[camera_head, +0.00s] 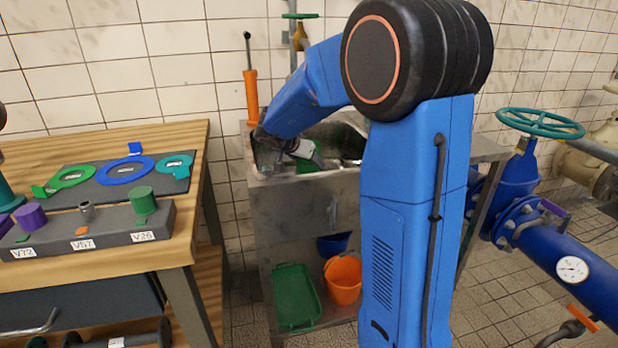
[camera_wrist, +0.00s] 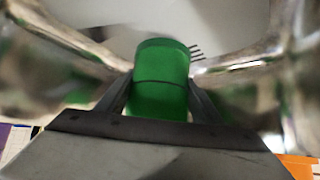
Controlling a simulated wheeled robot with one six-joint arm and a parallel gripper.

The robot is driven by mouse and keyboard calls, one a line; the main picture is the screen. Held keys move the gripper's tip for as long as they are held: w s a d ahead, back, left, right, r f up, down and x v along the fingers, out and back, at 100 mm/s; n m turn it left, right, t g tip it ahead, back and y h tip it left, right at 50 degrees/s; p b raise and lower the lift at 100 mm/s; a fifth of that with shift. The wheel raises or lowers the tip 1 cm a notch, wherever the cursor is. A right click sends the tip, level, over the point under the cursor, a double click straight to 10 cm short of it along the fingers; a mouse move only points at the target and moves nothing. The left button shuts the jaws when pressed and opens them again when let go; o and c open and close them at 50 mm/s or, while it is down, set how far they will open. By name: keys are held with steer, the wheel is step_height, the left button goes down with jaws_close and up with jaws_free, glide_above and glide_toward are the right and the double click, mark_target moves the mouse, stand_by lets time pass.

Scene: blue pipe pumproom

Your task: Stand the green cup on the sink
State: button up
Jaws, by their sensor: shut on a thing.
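The green cup (camera_wrist: 162,75) is between the two fingers of my gripper (camera_wrist: 160,103) in the wrist view, and the gripper is shut on it. In the head view my gripper (camera_head: 308,150) is low over the metal sink (camera_head: 300,205), with the green cup (camera_head: 311,163) partly showing at its tip. The cup looks tilted there. Whether it touches the sink is hidden. My blue arm covers the right part of the sink.
A wooden bench (camera_head: 196,180) at left bears a grey block (camera_head: 110,235) with a green cylinder (camera_head: 143,200) and purple ones. Beneath the sink are a green tray (camera_head: 294,297) and an orange bucket (camera_head: 343,280). Blue pipework (camera_head: 560,255) stands at right.

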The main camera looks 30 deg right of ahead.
mark_target(303, 169)
steer(key=shift+f, duration=2.65)
steer(key=shift+f, duration=0.1)
steer(key=o, duration=1.2)
steer(key=shift+a+r, duration=0.1)
steer(key=shift+r, duration=0.1)
steer(key=v, duration=0.7)
steer(key=shift+s+a+r, duration=0.1)
